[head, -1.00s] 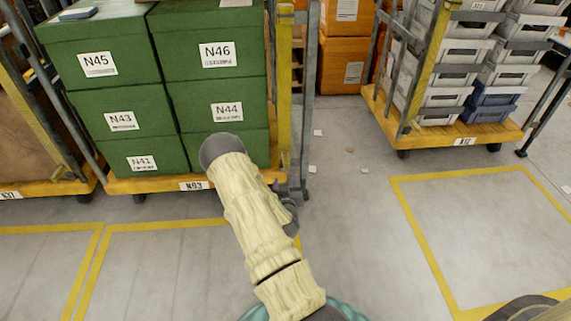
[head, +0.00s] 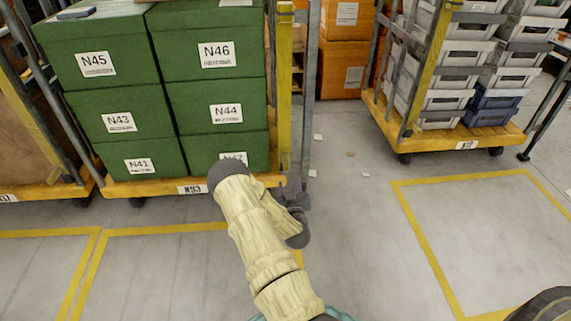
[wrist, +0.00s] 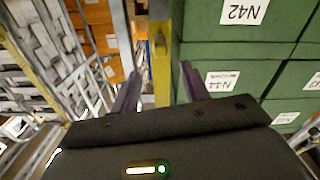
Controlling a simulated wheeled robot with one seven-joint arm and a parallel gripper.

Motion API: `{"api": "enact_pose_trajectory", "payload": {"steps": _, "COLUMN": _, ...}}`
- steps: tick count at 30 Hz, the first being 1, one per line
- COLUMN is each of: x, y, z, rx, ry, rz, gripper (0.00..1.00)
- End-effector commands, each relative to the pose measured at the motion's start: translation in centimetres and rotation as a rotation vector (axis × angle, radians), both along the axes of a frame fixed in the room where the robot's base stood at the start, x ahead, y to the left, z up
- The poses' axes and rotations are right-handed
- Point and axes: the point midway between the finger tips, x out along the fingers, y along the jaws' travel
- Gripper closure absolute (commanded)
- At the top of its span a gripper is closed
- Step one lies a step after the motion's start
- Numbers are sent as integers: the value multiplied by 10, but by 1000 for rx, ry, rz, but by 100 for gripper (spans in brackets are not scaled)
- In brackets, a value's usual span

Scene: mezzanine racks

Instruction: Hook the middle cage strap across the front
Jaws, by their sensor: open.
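The cage (head: 130,186), a yellow-decked roll cage labelled N93, stands at left in the head view and holds stacked green boxes. A yellow strap (head: 284,95) hangs vertically at its right front post. I cannot tell whether it is the middle strap. In the wrist view, a yellow strap (wrist: 162,85) with a fitting near its top runs between and beyond my open gripper (wrist: 160,84). The fingers stand on either side of it in the picture; contact is not visible. In the head view my arm hides part of the cage's lower right corner.
Green boxes (head: 220,58) fill the cage. Another cage (head: 455,142) with grey and blue crates stands at right. Orange boxes (head: 342,65) are behind the gap. Small scraps lie on the floor between the cages. The yellow-outlined floor area (head: 480,225) at right is clear.

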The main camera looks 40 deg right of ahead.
Motion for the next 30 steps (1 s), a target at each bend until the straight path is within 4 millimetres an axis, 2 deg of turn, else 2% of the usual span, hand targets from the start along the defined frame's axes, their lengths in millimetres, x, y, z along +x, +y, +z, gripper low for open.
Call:
{"api": "enact_pose_trajectory", "payload": {"steps": 18, "x": 95, "y": -57, "z": -3, "rx": -2, "ry": -4, "rz": 3, "gripper": 54}}
{"api": "enact_pose_trajectory", "payload": {"steps": 24, "x": 114, "y": -70, "z": -2, "rx": 0, "ry": -1, "rz": 1, "gripper": 54}}
{"api": "enact_pose_trajectory", "payload": {"steps": 30, "x": 118, "y": -72, "z": 0, "rx": 0, "ry": 0, "rz": 1, "gripper": 54}}
